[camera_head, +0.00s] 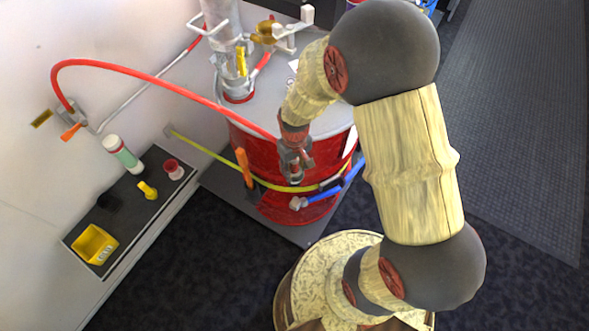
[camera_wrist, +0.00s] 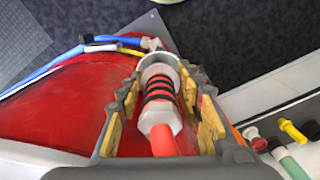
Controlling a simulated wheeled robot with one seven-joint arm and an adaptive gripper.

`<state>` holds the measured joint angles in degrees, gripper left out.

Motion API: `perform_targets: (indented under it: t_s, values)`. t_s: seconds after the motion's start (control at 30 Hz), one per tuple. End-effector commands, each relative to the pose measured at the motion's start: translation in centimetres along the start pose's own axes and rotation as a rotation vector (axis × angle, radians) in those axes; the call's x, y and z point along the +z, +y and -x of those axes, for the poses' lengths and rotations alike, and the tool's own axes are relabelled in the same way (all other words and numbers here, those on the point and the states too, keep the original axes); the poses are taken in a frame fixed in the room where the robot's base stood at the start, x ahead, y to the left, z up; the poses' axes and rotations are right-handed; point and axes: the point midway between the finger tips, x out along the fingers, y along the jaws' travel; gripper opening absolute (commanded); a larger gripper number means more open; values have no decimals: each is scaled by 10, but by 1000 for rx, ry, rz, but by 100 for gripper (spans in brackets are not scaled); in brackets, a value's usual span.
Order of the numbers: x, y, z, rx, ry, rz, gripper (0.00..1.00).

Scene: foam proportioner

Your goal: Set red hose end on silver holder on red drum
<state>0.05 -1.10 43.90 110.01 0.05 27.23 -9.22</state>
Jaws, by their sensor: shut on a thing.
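The red hose (camera_head: 150,77) arches from the wall fitting to my gripper (camera_head: 295,168) at the drum's front side. In the wrist view, my gripper (camera_wrist: 163,85) is shut on the red hose end (camera_wrist: 161,95), with yellow pads on both sides. The end has red and black bands and silver metal parts, and points away from the wrist camera. The red drum (camera_head: 262,150) lies behind it and also shows in the wrist view (camera_wrist: 60,105). I cannot clearly single out the silver holder; the gripper may hide it. Contact with the drum cannot be told.
A yellow band (camera_head: 225,162) and blue hose (camera_head: 355,172) run around the drum. An orange handle (camera_head: 244,167) stands at its left. Pipework (camera_head: 225,40) rises from its top. A dark shelf (camera_head: 130,205) holds a yellow bin (camera_head: 94,245) and small items. Floor in front is clear.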

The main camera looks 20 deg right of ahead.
Motion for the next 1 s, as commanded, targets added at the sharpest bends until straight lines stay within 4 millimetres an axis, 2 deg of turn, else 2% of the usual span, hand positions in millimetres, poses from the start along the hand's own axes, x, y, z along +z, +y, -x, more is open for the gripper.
perform_targets:
  t_s: [0.2, 0.73, 0.77, 1.0]
  values:
    - [-1, 0, 1, 0, 2, 0, 0]
    - [1, 0, -13, 0, -1, 0, 0]
    - [1, 0, -14, 0, -2, 0, 37]
    - [3, -1, -15, -1, -6, 0, 50]
